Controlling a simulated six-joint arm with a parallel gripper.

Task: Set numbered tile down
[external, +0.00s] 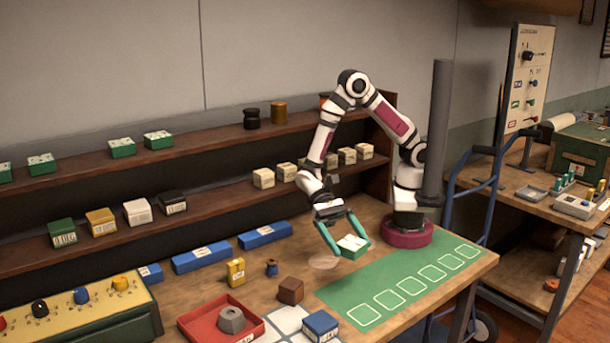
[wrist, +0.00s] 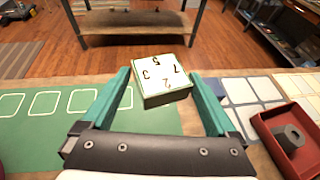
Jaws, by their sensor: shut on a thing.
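My gripper (external: 343,236) has teal fingers and is shut on a numbered tile (external: 352,246), a square block with a white top and green sides. In the wrist view the tile (wrist: 162,80) sits between the fingertips, a little turned, and its top shows the digits 2, 3, 5 and 7. My gripper holds it above the bench, near the left end of a green mat (external: 405,288). The mat has a row of white square outlines, and no tile lies in those I can see. The gap between the tile and the surface is hard to judge.
A red tray (external: 190,325) with a grey nut-like part (external: 231,320) stands at the front. A brown block (external: 290,291), a blue box (external: 320,326) and a yellow box (external: 236,272) stand left of the mat. Shelves (external: 180,213) with several small boxes run behind.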

